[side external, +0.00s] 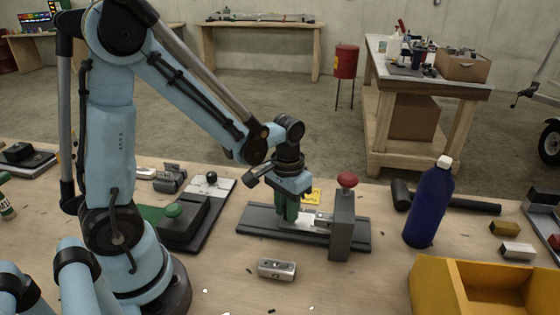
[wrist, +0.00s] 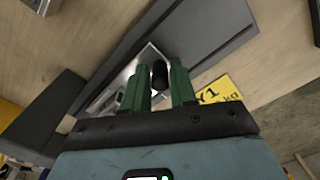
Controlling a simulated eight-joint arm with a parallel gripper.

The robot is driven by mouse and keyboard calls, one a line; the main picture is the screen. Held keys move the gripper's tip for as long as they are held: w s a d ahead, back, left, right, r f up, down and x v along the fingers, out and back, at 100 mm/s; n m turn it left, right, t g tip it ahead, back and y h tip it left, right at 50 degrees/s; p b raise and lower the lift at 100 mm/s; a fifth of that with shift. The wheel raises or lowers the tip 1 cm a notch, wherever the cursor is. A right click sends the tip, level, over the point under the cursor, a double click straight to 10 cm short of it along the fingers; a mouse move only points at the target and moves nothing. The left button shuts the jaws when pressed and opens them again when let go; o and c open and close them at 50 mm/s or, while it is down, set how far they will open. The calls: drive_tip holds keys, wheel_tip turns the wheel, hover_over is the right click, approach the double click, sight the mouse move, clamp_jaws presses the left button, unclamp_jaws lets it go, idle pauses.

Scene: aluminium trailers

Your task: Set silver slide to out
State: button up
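The silver slide (side external: 300,220) is a bright metal plate on a dark grey rail base (side external: 262,222), with a grey post and red knob (side external: 347,180) near its right end. In the wrist view the silver plate (wrist: 118,88) carries a black knob (wrist: 160,75). My gripper (side external: 288,216) points down over the left part of the slide. Its green fingers (wrist: 158,68) are apart, one on each side of the black knob. I cannot tell whether they touch it. The fingers hide the knob in the side view.
A small silver block (side external: 277,269) lies in front of the rail. A base with a green knob (side external: 180,225) is to the left. A yellow label (wrist: 220,90) lies behind the rail.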

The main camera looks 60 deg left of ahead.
clamp_jaws()
drive_tip(key=s+a, duration=0.7)
drive_tip(key=shift+o, duration=1.9)
unclamp_jaws()
drive_tip(key=shift+w+r, duration=0.1)
wheel_tip(320, 180, up, 12)
drive_tip(key=shift+d, duration=0.15)
